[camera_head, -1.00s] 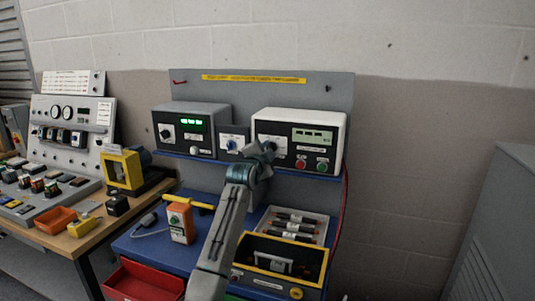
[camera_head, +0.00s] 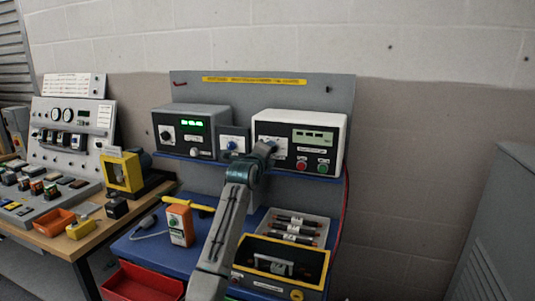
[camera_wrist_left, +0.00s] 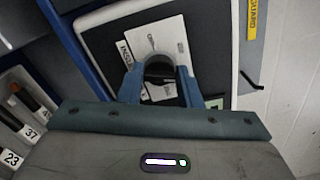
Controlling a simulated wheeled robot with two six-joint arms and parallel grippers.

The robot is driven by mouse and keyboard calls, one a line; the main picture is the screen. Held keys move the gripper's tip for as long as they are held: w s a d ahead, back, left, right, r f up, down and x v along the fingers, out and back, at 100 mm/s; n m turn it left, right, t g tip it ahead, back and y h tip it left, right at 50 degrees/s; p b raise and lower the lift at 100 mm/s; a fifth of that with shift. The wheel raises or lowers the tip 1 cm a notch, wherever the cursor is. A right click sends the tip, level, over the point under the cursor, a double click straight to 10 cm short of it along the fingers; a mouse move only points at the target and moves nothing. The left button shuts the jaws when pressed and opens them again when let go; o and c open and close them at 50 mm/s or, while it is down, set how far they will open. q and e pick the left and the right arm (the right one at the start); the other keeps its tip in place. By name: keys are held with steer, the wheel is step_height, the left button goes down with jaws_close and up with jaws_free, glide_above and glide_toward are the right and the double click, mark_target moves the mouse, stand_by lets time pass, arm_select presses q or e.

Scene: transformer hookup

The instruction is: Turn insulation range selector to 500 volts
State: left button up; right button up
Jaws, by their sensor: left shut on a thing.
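The white-cased insulation tester (camera_head: 330,123) stands on the blue shelf at the right, with a lit display and red and green buttons. Its dark round range selector knob (camera_wrist_left: 160,68) sits on a pale label plate (camera_wrist_left: 158,43) in the left wrist view. My left gripper (camera_head: 268,149) reaches the left part of the tester's face. In the left wrist view its fingers (camera_wrist_left: 159,84) lie on both sides of the knob, shut on it. The gripper hides the knob in the head view, and the scale marks are too small to read. My right gripper is out of view.
A dark instrument with a green display (camera_head: 191,125) and a small box with a blue knob (camera_head: 233,143) stand left of the tester. Below are an orange handheld meter (camera_head: 180,224), a tray of fuses (camera_head: 296,228) and a yellow-rimmed box (camera_head: 285,246).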

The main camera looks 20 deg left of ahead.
arm_select(q)
steer(key=shift+m, duration=0.7)
steer(key=o, duration=1)
steer(key=shift+c, duration=0.2)
steer(key=shift+s, duration=0.1)
steer(key=s+b, duration=0.3)
steer(key=s, duration=0.7)
steer(key=shift+s+a, duration=0.2)
steer(key=shift+s, duration=0.1)
